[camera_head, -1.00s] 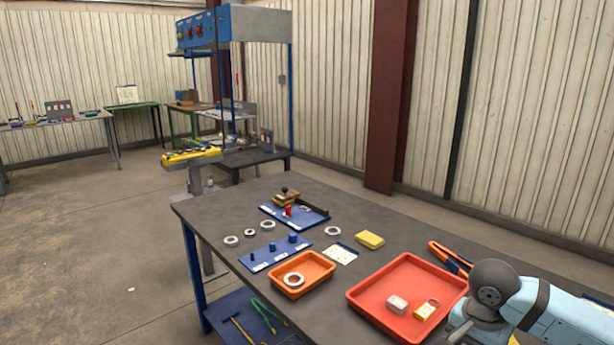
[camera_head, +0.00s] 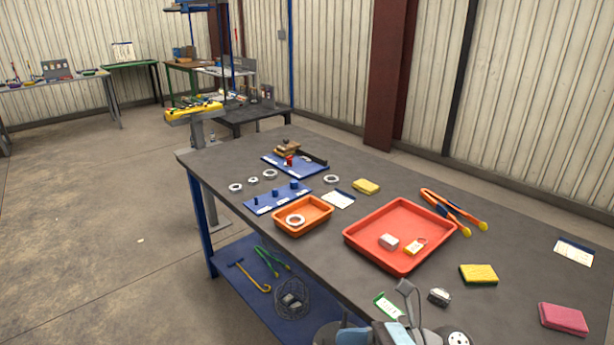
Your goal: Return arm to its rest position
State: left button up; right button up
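My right arm (camera_head: 395,335) shows at the bottom edge, in front of the workbench (camera_head: 330,260). Its light blue and grey links are cut off by the frame. A thin grey part stands up from it near a green-edged card (camera_head: 387,306), but I cannot make out the fingertips or whether the gripper is open or shut. Nothing held is visible. My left gripper is not in view.
On the bench are a red tray (camera_head: 360,232) with two small items, an orange bin (camera_head: 282,222) holding a ring, orange tongs (camera_head: 452,212), a yellow sponge (camera_head: 478,275) and a pink sponge (camera_head: 563,320). The bench's right side has free room between items.

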jog(key=w+d+f+m+t+h, duration=0.1)
jog(key=d+f+m+t+h, duration=0.55)
jog(key=m, duration=0.95)
jog(key=w+d+f+m+t+h, duration=0.1)
jog(key=f+m+t+h, duration=0.15)
jog(key=m+t, duration=1)
jog(key=s+d+f+m+g+h, duration=0.25)
jog(key=s+f+m+g, duration=0.3)
jog(key=f+m, duration=0.3)
jog(key=s+d+f+m+g+h, duration=0.2)
jog(key=s+f+m+g+h, duration=0.2)
jog(key=s+f+m, duration=0.4)
pick_arm(q)
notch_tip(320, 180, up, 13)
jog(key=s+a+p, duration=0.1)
jog(key=p, duration=1.4)
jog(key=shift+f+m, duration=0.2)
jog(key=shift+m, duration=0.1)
pick_arm(e)
notch_tip(320, 180, up, 14)
jog(key=t, duration=0.1)
jog(key=shift+w+d+f, duration=0.2)
jog(key=shift+w+d, duration=0.1)
jog(key=shift+w, duration=0.15)
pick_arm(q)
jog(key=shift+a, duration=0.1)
